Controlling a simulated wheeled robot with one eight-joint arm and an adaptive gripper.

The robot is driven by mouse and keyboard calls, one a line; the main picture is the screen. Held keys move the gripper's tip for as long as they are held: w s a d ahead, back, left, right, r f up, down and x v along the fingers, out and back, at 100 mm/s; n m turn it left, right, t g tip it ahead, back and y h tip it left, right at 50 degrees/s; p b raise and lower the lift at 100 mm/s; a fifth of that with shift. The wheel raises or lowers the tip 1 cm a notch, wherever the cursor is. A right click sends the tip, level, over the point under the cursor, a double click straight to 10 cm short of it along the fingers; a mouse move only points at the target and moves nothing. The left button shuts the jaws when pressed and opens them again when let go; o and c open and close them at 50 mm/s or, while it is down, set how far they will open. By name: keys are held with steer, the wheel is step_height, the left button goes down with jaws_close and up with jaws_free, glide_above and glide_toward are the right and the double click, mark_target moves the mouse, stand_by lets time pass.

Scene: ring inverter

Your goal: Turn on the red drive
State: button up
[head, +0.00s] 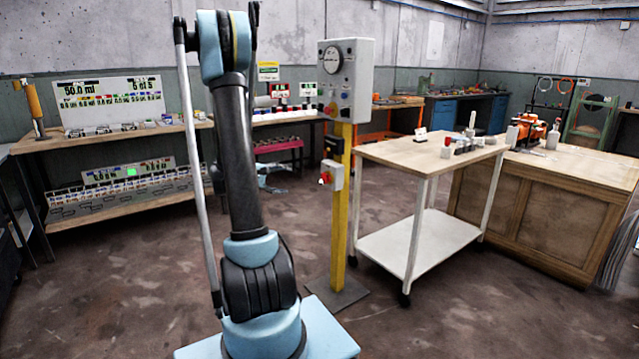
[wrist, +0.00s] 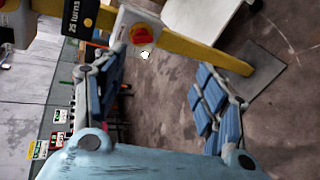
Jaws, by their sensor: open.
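A yellow post (head: 340,215) carries a small pale box with a red knob (head: 325,178) on a yellow backing. The same red knob (wrist: 143,35) shows in the wrist view, just beyond the fingers. No readable label names it as the red drive. Above it are a dark box (head: 333,146) and a larger grey panel (head: 346,80) with a round dial. In the wrist view the dark box has a label reading "25 turns" (wrist: 72,28). My gripper (wrist: 160,68) is open, its blue fingers apart with nothing between them. The head view does not clearly show the gripper.
The post stands on a dark floor plate (head: 337,291). A white wheeled cart (head: 400,240) with small items on top stands right of it, beside a wooden bench (head: 550,210). Shelving (head: 125,190) lines the left wall. Bare floor (head: 110,290) lies on the left.

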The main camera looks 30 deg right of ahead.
steer(key=w+d+f+n+h, duration=0.1)
steer(key=w+d+f+h, duration=0.3)
steer(key=w+d+f, duration=0.15)
glide_toward(325, 178)
steer(key=w+d, duration=0.1)
steer(key=d, duration=0.7)
steer(key=shift+w+f+n+h, duration=0.25)
steer(key=shift+f+n+h, duration=0.05)
steer(key=shift+f, duration=0.2)
steer(key=c, duration=1.1)
